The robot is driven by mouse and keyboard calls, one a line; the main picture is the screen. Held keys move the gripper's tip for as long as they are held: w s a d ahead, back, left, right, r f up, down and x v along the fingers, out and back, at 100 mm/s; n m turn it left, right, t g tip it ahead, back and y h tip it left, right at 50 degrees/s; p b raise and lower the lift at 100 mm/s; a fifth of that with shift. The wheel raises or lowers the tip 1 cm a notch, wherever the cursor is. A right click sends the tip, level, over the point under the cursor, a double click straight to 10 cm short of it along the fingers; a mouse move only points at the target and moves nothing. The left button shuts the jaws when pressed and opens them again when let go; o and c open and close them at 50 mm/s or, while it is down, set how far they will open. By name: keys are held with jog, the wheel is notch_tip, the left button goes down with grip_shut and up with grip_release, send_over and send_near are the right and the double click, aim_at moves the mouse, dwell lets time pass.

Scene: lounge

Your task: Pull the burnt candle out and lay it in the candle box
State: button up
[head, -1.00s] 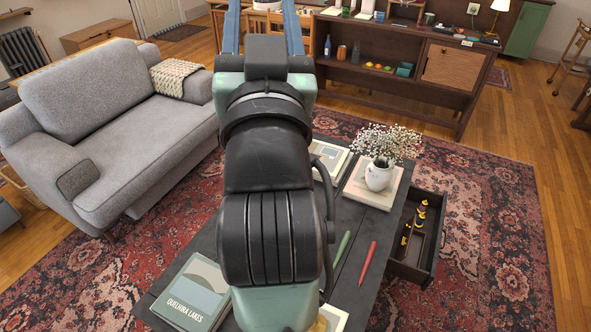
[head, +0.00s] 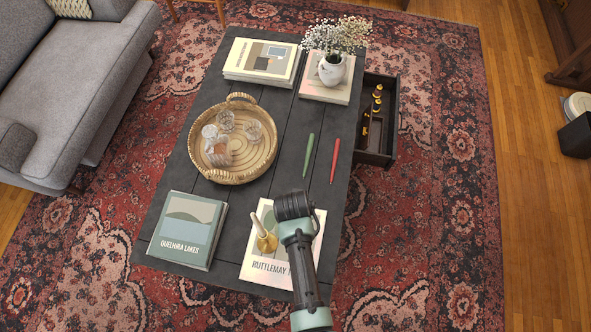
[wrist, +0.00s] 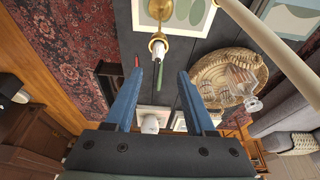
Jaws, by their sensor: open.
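In the wrist view, my gripper (wrist: 160,72) is open and empty, its two blue fingers apart. A brass candle holder (wrist: 160,8) shows just beyond the fingertips, with a short whitish candle stub (wrist: 158,47) in a brass cup, roughly in line with the gap. A long cream candle (wrist: 268,45) crosses the upper right. In the head view, the brass holder (head: 266,241) and a cream candle (head: 256,222) stand on a book, left of my arm; the fingers cannot be made out. An open drawer (head: 391,125) holds dark and brass pieces; I cannot tell a candle box clearly.
A round wicker tray (head: 263,165) holds glassware. Books (head: 187,229) and a white flower vase (head: 332,70) stand near the table's edges.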

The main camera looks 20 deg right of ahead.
jog(key=b+x, duration=0.9)
jog(key=shift+s+f, duration=0.2)
jog(key=shift+s, duration=0.1)
grip_shut()
jog(key=shift+o, duration=0.2)
grip_release()
jog(key=shift+r, duration=0.1)
